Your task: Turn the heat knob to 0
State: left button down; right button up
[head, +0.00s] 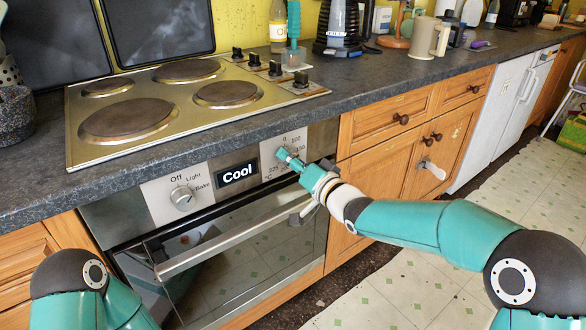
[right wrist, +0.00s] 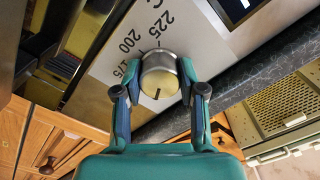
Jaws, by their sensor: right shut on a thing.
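The heat knob (right wrist: 160,75) is a round metal knob on the oven's front panel, between the fingers of my right gripper (right wrist: 160,92). The gripper is shut on it, one finger on each side. A short dark mark on the knob's face lies on the side away from the printed 200 and 225. In the head view my right gripper (head: 288,158) covers most of the knob. The 0 is printed above it there; the 0 is not visible in the wrist view. My left arm shows at the lower left, its gripper out of view.
The oven display (head: 237,175) reads Cool. A mode knob (head: 182,196) marked Off, Light and Bake is to its left. The oven door handle (head: 235,236) runs below the panel. A hob (head: 160,140) lies on the dark worktop above.

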jog(key=n+b, duration=0.2)
jog(key=n, duration=0.1)
jog(key=f+n+b, duration=0.1)
jog(key=n+b, duration=0.1)
jog(key=n, duration=0.1)
jog(key=shift+n, duration=0.3)
jog(key=n+b, duration=0.1)
jog(key=n, duration=0.2)
jog(key=shift+b, duration=0.35)
jog(key=shift+n+b, duration=0.5)
jog(key=shift+n, duration=0.7)
jog(key=o, duration=1.1)
jog(key=shift+w+r, duration=0.1)
jog(key=shift+o, duration=0.2)
jog(key=shift+d+r, duration=0.1)
jog(key=shift+r, duration=0.05)
